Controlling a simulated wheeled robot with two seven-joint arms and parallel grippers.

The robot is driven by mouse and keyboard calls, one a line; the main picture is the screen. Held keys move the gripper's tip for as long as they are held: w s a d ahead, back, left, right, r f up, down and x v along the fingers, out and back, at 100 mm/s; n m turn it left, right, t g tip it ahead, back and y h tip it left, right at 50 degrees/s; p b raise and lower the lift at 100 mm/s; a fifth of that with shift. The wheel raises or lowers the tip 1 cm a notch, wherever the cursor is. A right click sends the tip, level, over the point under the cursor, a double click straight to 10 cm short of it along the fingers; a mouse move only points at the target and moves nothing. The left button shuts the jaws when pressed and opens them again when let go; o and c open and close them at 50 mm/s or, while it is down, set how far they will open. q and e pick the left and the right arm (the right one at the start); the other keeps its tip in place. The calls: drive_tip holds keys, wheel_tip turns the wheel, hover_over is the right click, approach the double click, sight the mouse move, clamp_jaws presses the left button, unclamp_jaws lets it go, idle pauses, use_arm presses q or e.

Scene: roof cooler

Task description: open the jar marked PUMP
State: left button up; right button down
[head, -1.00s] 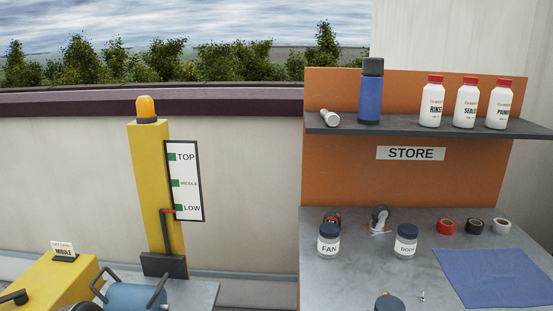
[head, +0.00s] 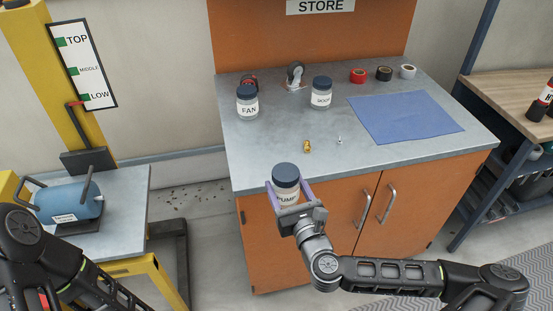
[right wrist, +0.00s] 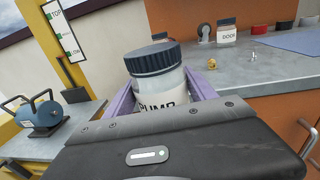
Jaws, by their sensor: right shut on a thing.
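The jar marked PUMP (head: 286,183) is a clear jar with a dark blue lid and a white label. My right gripper (head: 289,197) is shut on its body, with purple fingers on either side. The jar is upright at the counter's front edge in the head view; I cannot tell whether it touches the counter. The right wrist view shows the lid (right wrist: 153,58) seated on top of the jar, above the fingers. My left arm is at the lower left of the head view, and its gripper is out of view.
The grey counter (head: 300,135) holds a FAN jar (head: 247,102), a DOOR jar (head: 321,92), a brass fitting (head: 307,146), a small screw (head: 339,140), tape rolls (head: 384,74) and a blue cloth (head: 405,118). A blue tank (head: 68,202) stands on the left bench.

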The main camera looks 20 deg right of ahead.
drive_tip(key=s+a+f+n+g+y, duration=0.1)
drive_tip(key=a+n+g+y, duration=0.1)
drive_tip(key=a+y, duration=0.3)
drive_tip(key=s+a+f+n+g+y, duration=0.1)
drive_tip(key=a+f+n+g+y, duration=0.1)
drive_tip(key=a+n+y, duration=0.3)
drive_tip(key=a+y, duration=0.1)
drive_tip(key=a, duration=0.3)
drive_tip(key=shift+s+a+f+n, duration=0.2)
drive_tip(key=shift+a+f+n, duration=0.05)
drive_tip(key=shift+f+n, duration=0.05)
use_arm(q)
drive_tip(key=shift+o, duration=0.4)
